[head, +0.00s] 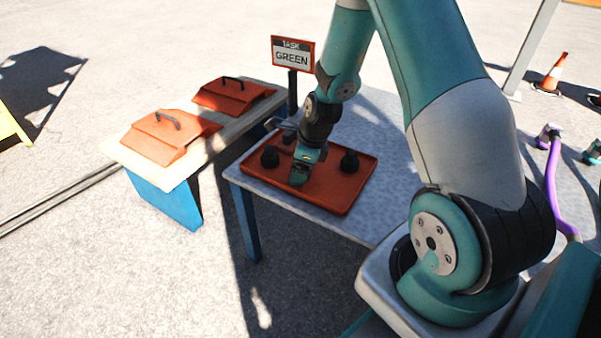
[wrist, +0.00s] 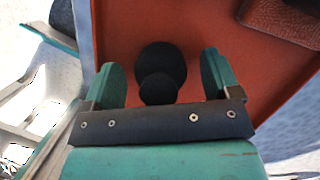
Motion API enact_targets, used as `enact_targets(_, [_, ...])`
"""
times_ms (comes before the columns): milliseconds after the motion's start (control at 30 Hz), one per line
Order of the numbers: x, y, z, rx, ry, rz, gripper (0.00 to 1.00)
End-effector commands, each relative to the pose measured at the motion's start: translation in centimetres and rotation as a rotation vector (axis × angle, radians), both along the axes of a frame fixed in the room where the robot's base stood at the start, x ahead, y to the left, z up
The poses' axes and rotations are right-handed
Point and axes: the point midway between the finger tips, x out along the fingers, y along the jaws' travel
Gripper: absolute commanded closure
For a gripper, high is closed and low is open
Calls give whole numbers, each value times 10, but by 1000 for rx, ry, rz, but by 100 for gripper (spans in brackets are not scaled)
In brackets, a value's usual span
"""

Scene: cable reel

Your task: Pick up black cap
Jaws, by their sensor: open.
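Black caps stand on the orange-red tray (head: 322,196): one at the left (head: 270,156), one at the right (head: 349,161), and a smaller-looking dark one behind (head: 289,138). My gripper (head: 299,178) is low over the tray, between the left and right caps in the head view. In the wrist view, a round black cap (wrist: 161,60) with a smaller round knob (wrist: 158,89) lies between the two green fingers of my open gripper (wrist: 161,66). There is a gap on each side of it. I cannot tell which cap this is in the head view.
The tray lies on a grey table (head: 389,190). A sign reading "TASK GREEN" (head: 292,55) stands behind it. Two orange-red lids with handles (head: 168,137) (head: 233,94) lie on a wooden-topped bench at the left. A purple cable (head: 553,185) is at the right.

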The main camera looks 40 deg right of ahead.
Motion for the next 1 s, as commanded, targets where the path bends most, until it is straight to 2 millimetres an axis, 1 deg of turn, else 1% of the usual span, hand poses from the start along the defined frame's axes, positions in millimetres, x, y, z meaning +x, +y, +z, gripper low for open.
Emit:
enact_targets(100, [0, 0, 1, -1, -1, 0, 18])
enact_targets(267, [0, 0, 2, 0, -1, 0, 54])
enact_targets(300, [0, 0, 2, 0, -1, 0, 64])
enact_targets(367, [0, 0, 2, 0, -1, 0, 76])
enact_targets(633, [0, 0, 3, 0, -1, 0, 76])
enact_targets(767, [1, 0, 10, 0, -3, 0, 76])
enact_targets(867, [1, 0, 22, -1, -4, 0, 76])
enact_targets(967, [1, 0, 40, -1, -5, 0, 77])
enact_targets(1000, [1, 0, 49, -1, -5, 0, 77])
